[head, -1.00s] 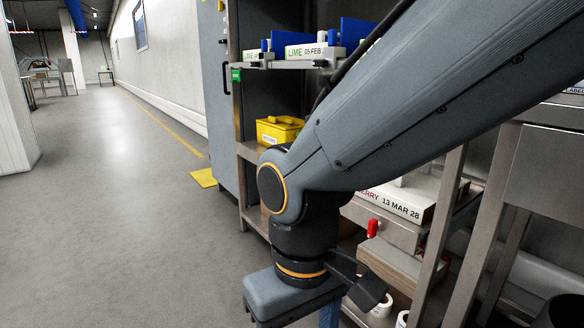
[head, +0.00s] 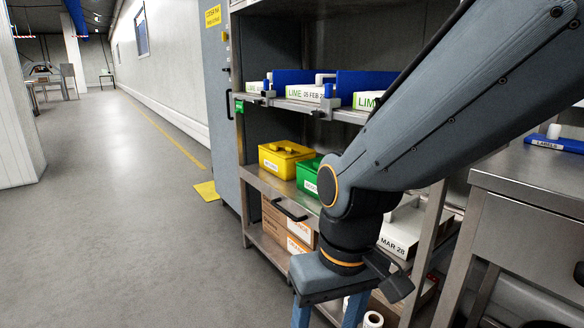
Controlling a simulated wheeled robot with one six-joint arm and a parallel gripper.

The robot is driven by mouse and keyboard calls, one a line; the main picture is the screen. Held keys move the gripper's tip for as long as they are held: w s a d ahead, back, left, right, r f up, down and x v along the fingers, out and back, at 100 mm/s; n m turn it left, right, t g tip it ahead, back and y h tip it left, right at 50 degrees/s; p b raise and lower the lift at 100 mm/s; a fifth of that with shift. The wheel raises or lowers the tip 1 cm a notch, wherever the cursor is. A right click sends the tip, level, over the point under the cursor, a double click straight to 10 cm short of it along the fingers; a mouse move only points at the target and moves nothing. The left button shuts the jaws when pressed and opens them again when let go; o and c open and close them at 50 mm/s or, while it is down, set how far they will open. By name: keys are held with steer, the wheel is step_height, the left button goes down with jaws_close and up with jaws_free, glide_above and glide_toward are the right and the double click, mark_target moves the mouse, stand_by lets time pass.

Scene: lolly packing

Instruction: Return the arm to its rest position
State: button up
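My arm (head: 440,110) reaches in from the top right of the head view and bends at an elbow-like joint near the middle. My gripper (head: 328,316) hangs below it, pointing down at the bottom edge. Its two blue-grey fingers stand apart, and nothing shows between their visible parts. The fingertips are cut off by the frame. The gripper is in front of the shelf unit's lower part (head: 262,248), and I cannot tell how far from it.
The shelf unit holds lime cartons (head: 305,92), a yellow box (head: 284,158), a green box (head: 308,174) and orange-labelled cardboard cartons (head: 288,226). A steel table (head: 530,180) with a blue labels tray (head: 556,143) stands at right. The floor (head: 110,200) is clear at left.

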steer(key=s+d+r+m+h+p, duration=0.1)
steer(key=d+r+m+p, duration=0.3)
steer(key=d+r+p, duration=1)
step_height(320, 180, up, 4)
steer(key=s+p, duration=0.1)
steer(key=p, duration=0.7)
steer(key=shift+f, duration=0.15)
